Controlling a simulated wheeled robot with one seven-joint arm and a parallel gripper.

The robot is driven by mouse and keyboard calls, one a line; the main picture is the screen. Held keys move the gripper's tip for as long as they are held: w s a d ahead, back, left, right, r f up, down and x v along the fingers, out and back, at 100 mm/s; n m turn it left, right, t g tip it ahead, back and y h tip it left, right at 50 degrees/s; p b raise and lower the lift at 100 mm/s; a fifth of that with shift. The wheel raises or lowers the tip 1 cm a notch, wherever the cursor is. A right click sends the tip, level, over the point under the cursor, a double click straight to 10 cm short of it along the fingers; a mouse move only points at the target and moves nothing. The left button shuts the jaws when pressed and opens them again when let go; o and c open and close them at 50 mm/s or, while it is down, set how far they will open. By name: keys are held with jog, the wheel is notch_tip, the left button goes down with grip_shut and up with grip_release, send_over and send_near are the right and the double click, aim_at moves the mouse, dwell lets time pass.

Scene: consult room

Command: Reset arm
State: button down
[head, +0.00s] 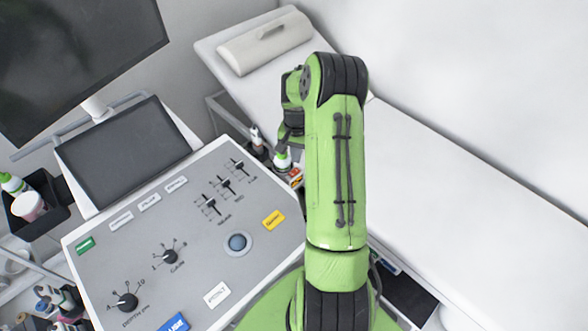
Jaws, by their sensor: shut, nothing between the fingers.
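My green arm rises through the middle of the head view and bends over at its top. My gripper (286,143) is a small dark shape just left of the arm, at the right far corner of the control panel. It is shut and empty, and partly hidden by my arm.
The grey control panel (200,255) with knobs, sliders and buttons fills the lower left. A tilted screen (128,150) and a large monitor (75,55) stand behind it. A white couch (460,210) with a pillow (264,40) lies right and behind.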

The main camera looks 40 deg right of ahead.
notch_tip(320, 180, up, 2)
jog(key=shift+r+p, duration=0.1)
jog(key=shift+p, duration=0.35)
jog(key=s+a+r+n+t+h, duration=0.1)
jog(key=s+a+r+n, duration=0.15)
jog(key=a+r, duration=0.65)
jog(key=s+a+r+n+t+h, duration=0.15)
jog(key=a+r+n, duration=0.25)
jog(key=a+r, duration=0.5)
jog(key=s+a+r+n+t+y, duration=0.1)
jog(key=s+a+r+n, duration=0.1)
jog(key=s, duration=0.6)
jog(key=s+a+r+n+t+y, duration=0.1)
jog(key=s+a+r+n+t, duration=0.1)
jog(key=s+a, duration=0.4)
jog(key=shift+s+r+n, duration=0.55)
jog(key=shift+s+r, duration=0.4)
jog(key=shift+s, duration=0.1)
